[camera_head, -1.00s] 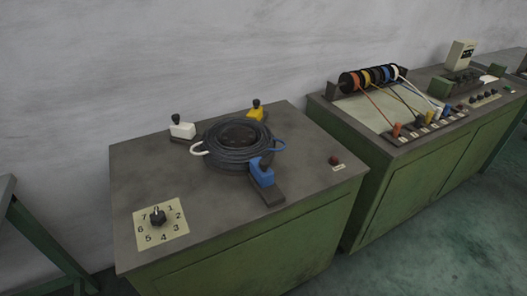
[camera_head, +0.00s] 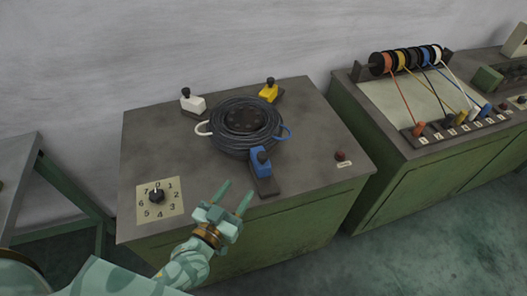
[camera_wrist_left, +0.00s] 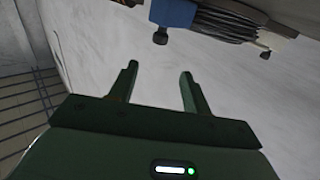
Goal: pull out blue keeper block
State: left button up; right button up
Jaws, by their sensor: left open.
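The blue keeper block (camera_head: 260,162) sits on a short dark slide at the front of the round black coil (camera_head: 240,124), on the grey machine top. It has a dark knob on top. In the left wrist view a blue block (camera_wrist_left: 174,12) shows at the top edge, partly cut off, beside the coil. My right gripper is not in view.
A white block (camera_head: 193,104) and a yellow block (camera_head: 268,92) stand behind the coil. A numbered dial (camera_head: 157,196) is at front left and a red button (camera_head: 340,156) at right. A second machine with coloured spools (camera_head: 405,60) stands to the right.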

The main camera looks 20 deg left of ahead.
aim_at(260, 159)
pick_arm(q)
jog(key=w+d, duration=0.1)
jog(key=w, duration=0.3)
jog(key=w+b, duration=0.1)
jog(key=w, duration=0.3)
jog(key=w+d, duration=0.1)
jog(key=w, duration=0.4)
jog(key=shift+w+d+f+b, duration=0.1)
jog(key=shift+d+b, duration=0.2)
jog(key=shift+w+d, duration=0.15)
jog(key=shift+w, duration=0.45)
grip_shut()
jog(key=s+d+p, duration=0.2)
jog(key=s, duration=0.1)
jog(key=s+d+p, duration=0.1)
jog(key=shift+s, duration=0.25)
jog(key=shift+f, duration=0.1)
